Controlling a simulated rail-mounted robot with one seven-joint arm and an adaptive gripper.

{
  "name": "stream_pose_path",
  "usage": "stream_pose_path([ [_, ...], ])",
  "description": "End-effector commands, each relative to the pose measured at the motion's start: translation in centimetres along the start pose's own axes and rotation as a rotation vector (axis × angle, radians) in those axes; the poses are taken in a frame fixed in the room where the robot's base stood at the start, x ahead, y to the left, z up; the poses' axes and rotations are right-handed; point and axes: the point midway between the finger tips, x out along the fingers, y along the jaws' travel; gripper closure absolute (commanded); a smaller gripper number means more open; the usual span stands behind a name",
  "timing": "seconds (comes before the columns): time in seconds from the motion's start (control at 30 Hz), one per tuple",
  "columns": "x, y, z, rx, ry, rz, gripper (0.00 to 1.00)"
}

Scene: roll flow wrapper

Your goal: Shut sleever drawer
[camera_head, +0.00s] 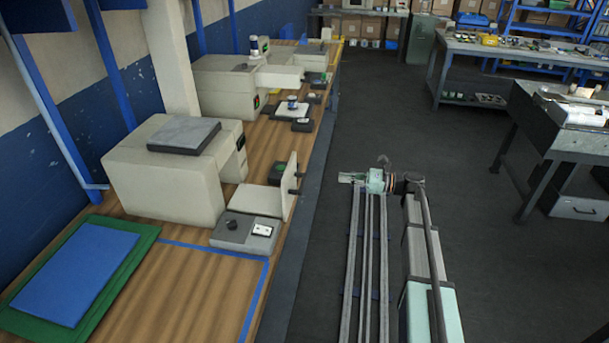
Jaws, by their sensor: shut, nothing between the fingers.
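A beige box-shaped machine (165,172) with a grey plate on top stands on the wooden bench; I take it to be the sleever. My gripper (347,178) is small in view at the end of my arm, over the aisle right of the panel. It points left, is shut and empty, and appears apart from the panel.
A grey control box (244,235) sits just in front of the drawer. A second beige machine (228,87) stands farther back. A blue mat (75,270) lies at the near left. A metal table (560,140) stands at right. The dark floor (470,215) between is clear.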

Motion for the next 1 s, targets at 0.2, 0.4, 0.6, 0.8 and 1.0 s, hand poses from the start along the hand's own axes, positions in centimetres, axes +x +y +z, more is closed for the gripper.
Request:
stream_pose_path([
  [0.2,0.5,0.4,0.3,0.108,-0.012,0.011,1.0],
  [0.4,2.7,0.4,0.5,0.109,-0.011,0.012,1.0],
  [0.6,6.5,0.4,0.5,0.109,-0.01,0.012,1.0],
  [0.8,10.3,0.4,0.6,0.108,-0.01,0.011,1.0],
  [1.0,12.9,0.4,0.5,0.108,-0.01,0.01,1.0],
])
